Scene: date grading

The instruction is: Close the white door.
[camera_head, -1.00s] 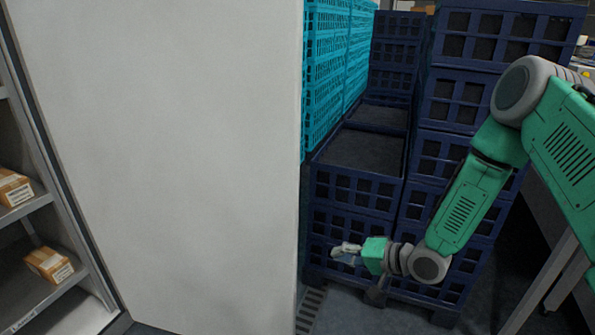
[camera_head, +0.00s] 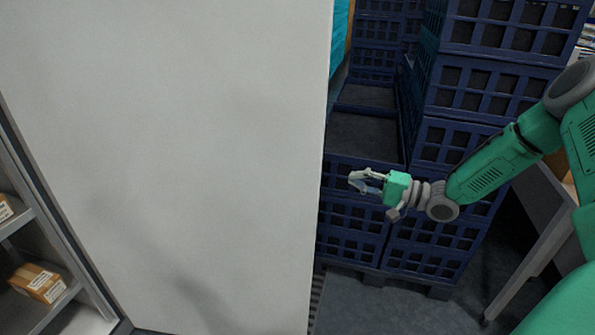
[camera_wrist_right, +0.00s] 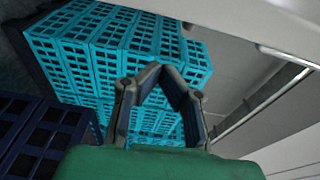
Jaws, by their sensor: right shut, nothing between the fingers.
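The white door (camera_head: 190,150) is a tall plain panel filling the left and middle of the head view. It stands open beside a shelf unit, with its free edge toward the right. My right gripper (camera_head: 352,182) is just right of that edge in the picture, pointing left. It looks apart from the door, though the depth between them is hard to judge. In the right wrist view its fingers (camera_wrist_right: 157,72) meet at the tips with nothing between them. My left gripper is not in view.
A shelf unit (camera_head: 62,298) with small cardboard boxes (camera_head: 38,282) stands at the left. Dark blue crates (camera_head: 350,215) are stacked behind my right gripper. Cyan crates (camera_wrist_right: 125,50) show in the right wrist view. Bare floor (camera_head: 385,310) lies in front of the crates.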

